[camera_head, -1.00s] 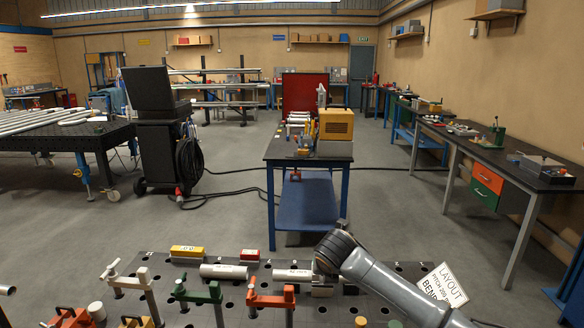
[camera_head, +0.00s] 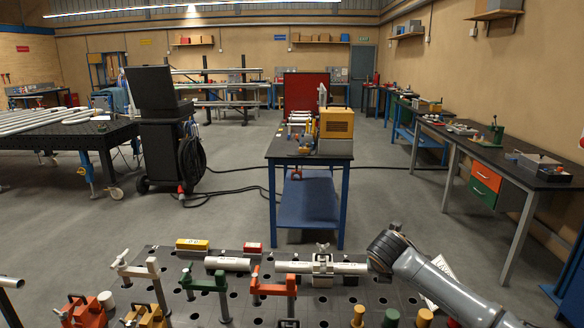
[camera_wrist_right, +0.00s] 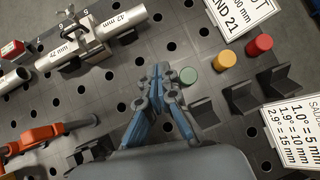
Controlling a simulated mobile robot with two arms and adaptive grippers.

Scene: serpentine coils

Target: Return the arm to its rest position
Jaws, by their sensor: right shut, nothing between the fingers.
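My right arm (camera_head: 440,280) comes in from the lower right in the head view, with its wrist above the right part of the dark perforated fixture table (camera_head: 185,293). In the right wrist view my right gripper (camera_wrist_right: 157,72) is shut and empty over the bare table. A green round peg (camera_wrist_right: 188,75) is just right of its fingertips. A silver tube (camera_head: 346,268) lies in a metal clamp (camera_head: 322,265), left of my wrist; the clamp also shows at upper left in the wrist view (camera_wrist_right: 91,43). My left gripper is not in view.
Yellow (camera_wrist_right: 226,60) and red (camera_wrist_right: 259,44) pegs and black angle blocks (camera_wrist_right: 240,98) lie right of my gripper. A workbench (camera_head: 310,150) stands beyond.

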